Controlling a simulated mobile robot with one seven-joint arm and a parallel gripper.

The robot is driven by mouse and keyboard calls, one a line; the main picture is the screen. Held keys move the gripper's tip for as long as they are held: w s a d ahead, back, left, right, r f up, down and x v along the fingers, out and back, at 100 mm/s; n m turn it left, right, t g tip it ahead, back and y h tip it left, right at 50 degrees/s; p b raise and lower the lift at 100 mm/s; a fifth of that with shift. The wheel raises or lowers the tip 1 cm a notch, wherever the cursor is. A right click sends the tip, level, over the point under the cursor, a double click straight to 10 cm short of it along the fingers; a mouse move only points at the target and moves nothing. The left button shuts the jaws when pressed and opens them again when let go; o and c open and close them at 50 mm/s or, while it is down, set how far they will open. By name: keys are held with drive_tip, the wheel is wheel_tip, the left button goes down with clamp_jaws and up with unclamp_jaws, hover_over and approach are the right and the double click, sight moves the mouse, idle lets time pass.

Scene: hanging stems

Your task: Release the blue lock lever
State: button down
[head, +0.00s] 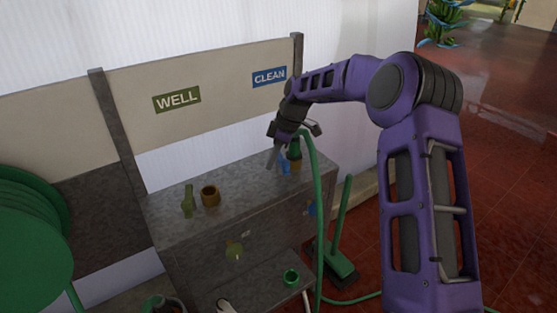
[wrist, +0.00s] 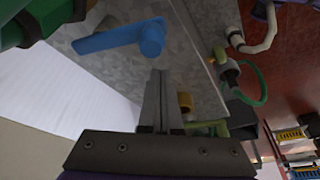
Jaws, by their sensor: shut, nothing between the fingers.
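The blue lock lever (wrist: 118,38) shows in the wrist view as a flat arm with a round hub (wrist: 152,38) at its right end, over the grey metal top. In the head view a small part of the blue lever (head: 284,166) shows beside my gripper (head: 272,160), below the CLEAN sign (head: 269,77). The rest of it is partly hidden by my gripper and a green hose fitting.
A green hose (head: 318,220) hangs close by my wrist. A green reel (head: 30,232) stands at far left, a green broom (head: 341,262) at right.

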drive_tip(key=a+v, duration=0.1)
drive_tip(key=v, duration=0.8)
drive_tip(key=shift+w+a+r+p, duration=0.25)
drive_tip(key=shift+w+r+p, duration=0.1)
drive_tip(key=shift+r, duration=0.15)
